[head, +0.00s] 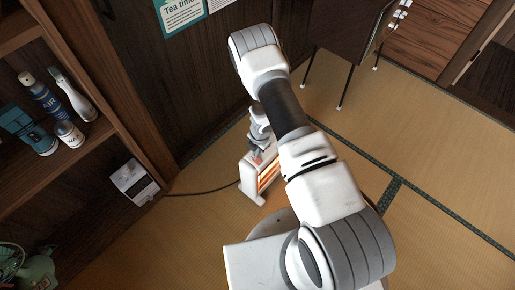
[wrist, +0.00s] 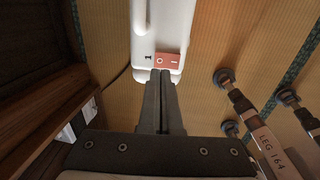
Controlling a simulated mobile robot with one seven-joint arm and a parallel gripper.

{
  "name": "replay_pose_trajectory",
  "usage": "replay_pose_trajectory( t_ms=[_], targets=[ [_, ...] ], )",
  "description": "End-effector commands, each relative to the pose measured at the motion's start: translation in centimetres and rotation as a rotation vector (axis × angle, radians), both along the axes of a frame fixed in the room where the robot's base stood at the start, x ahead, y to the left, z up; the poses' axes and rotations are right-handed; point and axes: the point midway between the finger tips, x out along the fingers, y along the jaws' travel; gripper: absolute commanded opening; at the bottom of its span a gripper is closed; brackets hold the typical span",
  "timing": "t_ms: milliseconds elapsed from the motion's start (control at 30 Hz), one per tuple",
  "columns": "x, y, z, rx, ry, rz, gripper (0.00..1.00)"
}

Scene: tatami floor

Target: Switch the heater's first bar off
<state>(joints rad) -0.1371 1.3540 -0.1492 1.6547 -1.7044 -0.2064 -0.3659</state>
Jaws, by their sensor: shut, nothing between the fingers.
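The heater (head: 247,182) is a white upright unit on the tatami, with orange glowing bars (head: 268,177) on its right face; my arm hides part of it. In the wrist view, the heater's white top (wrist: 145,47) carries a red-orange rocker switch (wrist: 167,61) marked O and I, with a "1" beside it. Which side of the rocker is down I cannot tell. My gripper (wrist: 160,74) is shut and empty, its fingertips at the near edge of the switch; whether they touch it I cannot tell. The gripper also shows above the heater in the head view (head: 257,153).
A dark cable (head: 205,192) runs from the heater to a white box (head: 133,182) at the left. A wooden shelf (head: 75,150) with bottles stands at the left. A dark-legged piece of furniture (head: 345,30) is at the back. The tatami (head: 440,140) at the right is clear.

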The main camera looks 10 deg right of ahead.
Motion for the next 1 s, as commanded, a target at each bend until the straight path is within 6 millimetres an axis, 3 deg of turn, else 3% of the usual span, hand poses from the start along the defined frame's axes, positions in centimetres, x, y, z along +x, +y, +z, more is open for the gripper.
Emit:
replay_pose_trajectory(
  t_ms=[100, 267, 1000],
  targets=[
    [0.1, 0.1, -2.2, 0.001, 0.001, 0.000, 0.00],
    [0.3, 0.3, -3.4, 0.001, 0.001, 0.000, 0.00],
    [0.4, 0.3, -4.3, 0.000, 0.001, -0.001, 0.00]
  ],
)
